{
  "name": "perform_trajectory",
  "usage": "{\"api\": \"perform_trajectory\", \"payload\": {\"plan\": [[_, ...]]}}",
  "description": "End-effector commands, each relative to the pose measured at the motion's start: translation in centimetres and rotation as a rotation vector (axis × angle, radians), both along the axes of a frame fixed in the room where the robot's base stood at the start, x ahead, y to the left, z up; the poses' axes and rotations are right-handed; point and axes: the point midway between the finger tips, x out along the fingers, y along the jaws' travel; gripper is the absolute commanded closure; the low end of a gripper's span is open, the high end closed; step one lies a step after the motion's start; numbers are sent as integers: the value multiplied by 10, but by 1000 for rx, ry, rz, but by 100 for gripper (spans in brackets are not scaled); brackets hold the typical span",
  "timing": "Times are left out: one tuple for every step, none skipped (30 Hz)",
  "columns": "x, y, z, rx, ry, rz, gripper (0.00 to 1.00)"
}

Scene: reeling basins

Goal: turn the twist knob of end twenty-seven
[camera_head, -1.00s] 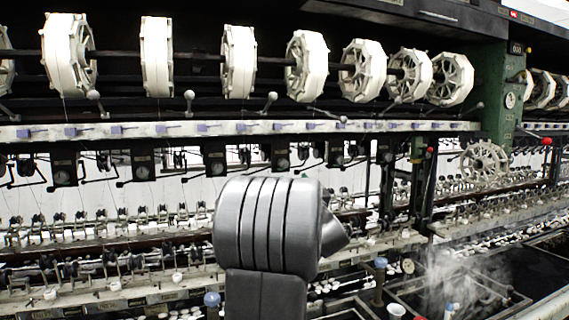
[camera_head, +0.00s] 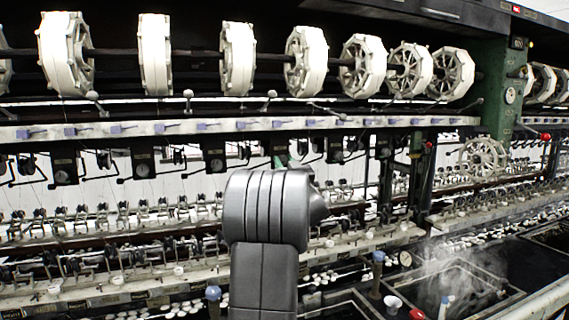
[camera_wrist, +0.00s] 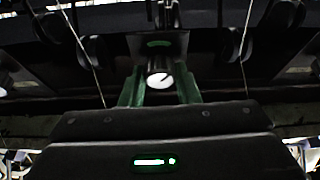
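In the wrist view, a round white knob (camera_wrist: 160,80) with a dark slanted mark sits on a dark box under a small green label. No end number is readable, so I cannot tell whether it is end twenty-seven. My gripper (camera_wrist: 160,92) points at it, with one green finger to the left and one to the right of the knob. The fingers are apart, and no contact with the knob shows. In the head view my grey arm hides most of my gripper and the boxes behind it.
A row of white reels (camera_head: 237,60) runs along the top. Below it is a pale rail (camera_head: 120,130) with dark boxes (camera_head: 143,160) hanging beneath. Thin threads (camera_wrist: 80,55) run down either side of the box. Steaming basins (camera_head: 455,280) lie at lower right.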

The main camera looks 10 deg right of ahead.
Motion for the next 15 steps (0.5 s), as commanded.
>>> {"api": "perform_trajectory", "payload": {"plan": [[0, 0, 0, 0, 0, 0, 85], [0, 0, 0, 0, 0, 0, 90], [0, 0, 0, 0, 0, 0, 94], [0, 0, 0, 0, 0, 0, 94], [0, 0, 0, 0, 0, 0, 94], [0, 0, 0, -2, 0, 0, 94], [0, 0, 0, -4, -1, -1, 94], [0, 0, 0, -7, -1, 0, 94], [0, 0, -1, -13, -3, 0, 94], [0, 0, -1, -19, -5, 0, 94], [0, 0, -1, -26, -6, 0, 94], [0, -1, -1, -40, -9, 0, 94], [0, -1, -2, -52, -11, 0, 94], [0, -1, -2, -65, -15, -1, 94], [0, -1, -2, -86, -18, 0, 94]]}}
